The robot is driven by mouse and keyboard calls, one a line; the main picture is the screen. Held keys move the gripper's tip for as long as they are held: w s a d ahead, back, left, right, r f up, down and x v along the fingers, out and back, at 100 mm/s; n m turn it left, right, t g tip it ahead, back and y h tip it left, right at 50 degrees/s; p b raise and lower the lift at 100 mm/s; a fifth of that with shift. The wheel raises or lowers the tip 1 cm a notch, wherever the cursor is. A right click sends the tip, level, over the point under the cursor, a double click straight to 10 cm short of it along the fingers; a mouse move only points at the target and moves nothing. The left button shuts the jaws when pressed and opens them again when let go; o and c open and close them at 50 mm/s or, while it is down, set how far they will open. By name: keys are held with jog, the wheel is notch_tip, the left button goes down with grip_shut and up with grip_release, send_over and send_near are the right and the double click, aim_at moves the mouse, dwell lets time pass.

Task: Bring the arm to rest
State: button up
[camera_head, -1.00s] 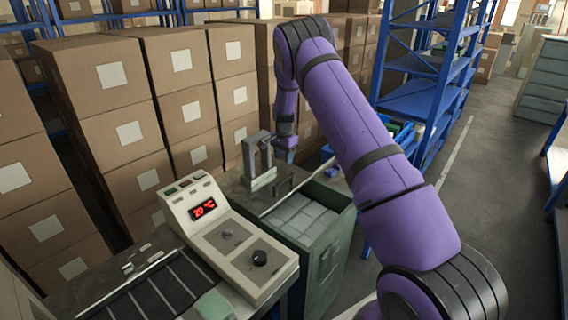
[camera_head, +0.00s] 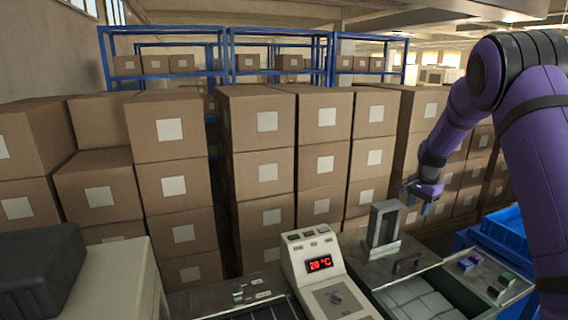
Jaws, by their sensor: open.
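My gripper (camera_head: 424,194) is at the end of my purple arm, right of centre in the head view. It is small here, open, with nothing seen between its fingers. It is in the air, to the right of and near the top of a grey upright metal frame (camera_head: 382,222). My arm comes down from the upper right, bent at a high elbow. The control box (camera_head: 322,272) with a red "20 °C" display stands to the left of the frame.
A bin of pale packs (camera_head: 422,302) lies below the gripper, with small coloured blocks (camera_head: 470,262) beside it. Blue crates (camera_head: 505,235) stand at the right. Stacked cardboard boxes (camera_head: 265,150) fill the back. A dark case (camera_head: 40,268) is at the lower left.

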jog(key=s+a+r+n+t, duration=0.1)
jog(key=s+a+r+n, duration=0.25)
jog(key=s+r, duration=0.75)
jog(key=s+a+r+n+t, duration=0.15)
jog(key=s+a+r, duration=0.35)
jog(key=s+r, duration=0.55)
jog(key=s+a+r+n+t, duration=0.1)
jog(key=s+a+n, duration=0.1)
jog(key=s, duration=1)
jog(key=s+a+r+n, duration=0.1)
jog(key=s+n, duration=0.4)
jog(key=s, duration=0.7)
jog(key=shift+s+a+t, duration=0.25)
jog(key=shift+a+t, duration=0.1)
jog(key=shift+a, duration=0.45)
